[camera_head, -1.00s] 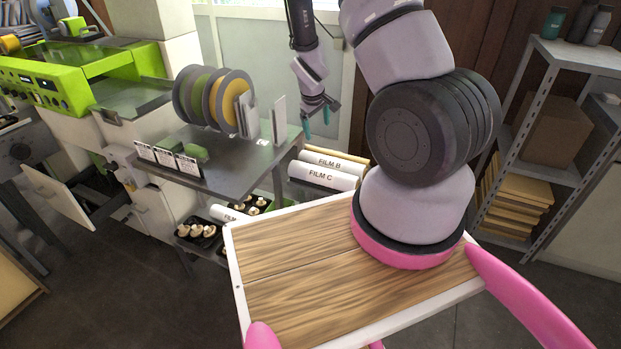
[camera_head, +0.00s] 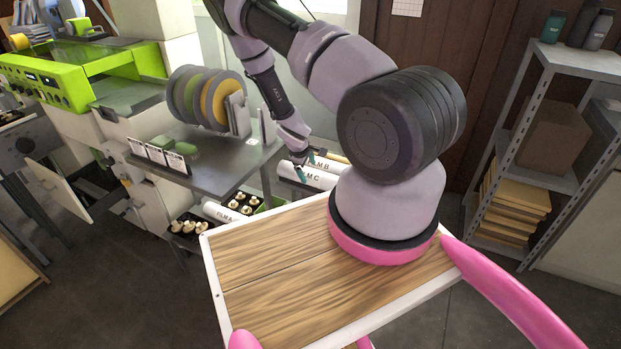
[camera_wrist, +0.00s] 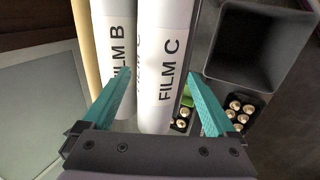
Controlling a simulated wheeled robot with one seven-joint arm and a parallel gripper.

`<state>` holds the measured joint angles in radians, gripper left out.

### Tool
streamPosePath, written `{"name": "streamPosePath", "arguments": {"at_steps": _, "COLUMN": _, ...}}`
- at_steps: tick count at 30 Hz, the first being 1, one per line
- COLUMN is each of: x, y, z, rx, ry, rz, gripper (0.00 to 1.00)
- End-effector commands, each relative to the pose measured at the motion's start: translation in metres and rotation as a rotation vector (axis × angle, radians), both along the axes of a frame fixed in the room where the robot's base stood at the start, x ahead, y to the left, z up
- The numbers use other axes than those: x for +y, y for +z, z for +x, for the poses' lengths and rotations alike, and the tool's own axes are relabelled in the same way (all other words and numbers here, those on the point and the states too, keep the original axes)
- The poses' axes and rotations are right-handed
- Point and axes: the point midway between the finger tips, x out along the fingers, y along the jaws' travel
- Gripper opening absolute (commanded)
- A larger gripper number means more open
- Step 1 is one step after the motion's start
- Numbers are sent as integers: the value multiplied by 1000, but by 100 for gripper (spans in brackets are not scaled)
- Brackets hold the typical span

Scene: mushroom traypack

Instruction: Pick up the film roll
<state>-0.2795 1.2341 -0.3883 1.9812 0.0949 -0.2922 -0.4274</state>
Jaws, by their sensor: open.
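In the wrist view two white film rolls lie side by side, FILM C (camera_wrist: 165,65) near the middle and FILM B (camera_wrist: 114,50) to its left. My gripper (camera_wrist: 161,80) is open, with a teal finger on each side of FILM C; the left finger overlaps FILM B in the picture. Contact cannot be told. In the head view my gripper (camera_head: 306,166) is low over the rolls, and FILM C (camera_head: 310,178) and FILM B (camera_head: 325,164) are partly hidden behind it. A third roll, FILM A (camera_head: 225,212), lies lower left.
Several mushrooms sit in black trays (camera_head: 196,222) on the lower shelf. A dark open bin (camera_wrist: 262,45) is right of FILM C in the wrist view. A metal table (camera_head: 205,172) with discs and label cards stands left. A metal rack (camera_head: 553,150) stands right.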

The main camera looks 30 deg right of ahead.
Motion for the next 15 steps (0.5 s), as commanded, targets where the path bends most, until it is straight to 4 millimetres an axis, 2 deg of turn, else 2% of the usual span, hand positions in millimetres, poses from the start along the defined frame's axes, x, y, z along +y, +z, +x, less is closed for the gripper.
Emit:
{"name": "streamPosePath", "arguments": {"at_steps": 6, "x": -11, "y": -31, "z": 8, "rx": 0, "ry": -2, "rz": 0, "gripper": 92}}
{"name": "streamPosePath", "arguments": {"at_steps": 15, "x": -13, "y": -37, "z": 10, "rx": 0, "ry": -1, "rz": 0, "gripper": 92}}
